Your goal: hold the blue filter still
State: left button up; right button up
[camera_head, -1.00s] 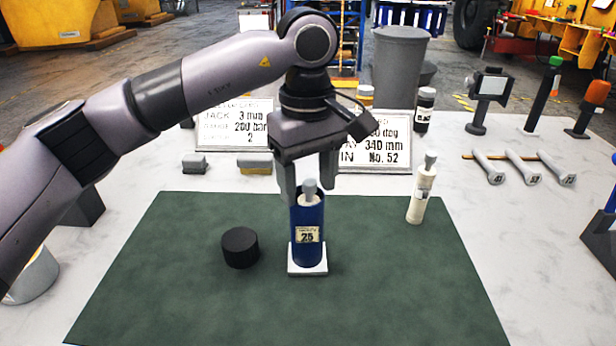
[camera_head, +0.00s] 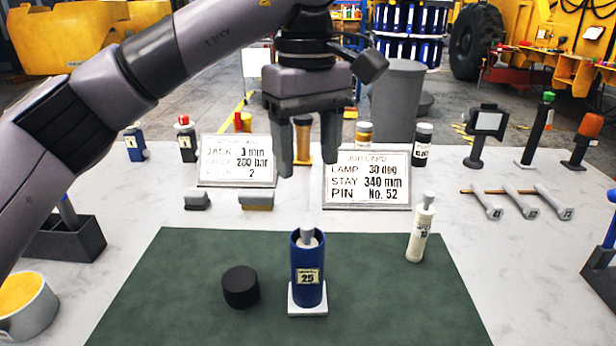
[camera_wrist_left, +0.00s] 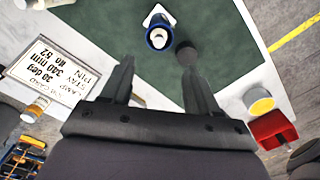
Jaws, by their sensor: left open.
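The blue filter (camera_head: 308,272) stands upright on a small white square base (camera_head: 308,307) on the green mat (camera_head: 190,290). It bears a label reading 25, and a grey-topped piece sits in its open top. It also shows in the left wrist view (camera_wrist_left: 158,38), beyond the fingertips. My left gripper (camera_head: 308,165) is open and empty, raised above and behind the filter, apart from it. Its two fingers also show in the left wrist view (camera_wrist_left: 155,75). My right gripper is not in view.
A black cylindrical cap (camera_head: 240,287) lies left of the filter. A white bottle (camera_head: 420,232) stands at the mat's right edge. Two text cards (camera_head: 367,180) (camera_head: 238,160) stand behind the mat. Grey-handled tools (camera_head: 520,203) lie at the right. The mat's front is clear.

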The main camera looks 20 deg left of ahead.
aim_at(307, 294)
jog(key=k, duration=1)
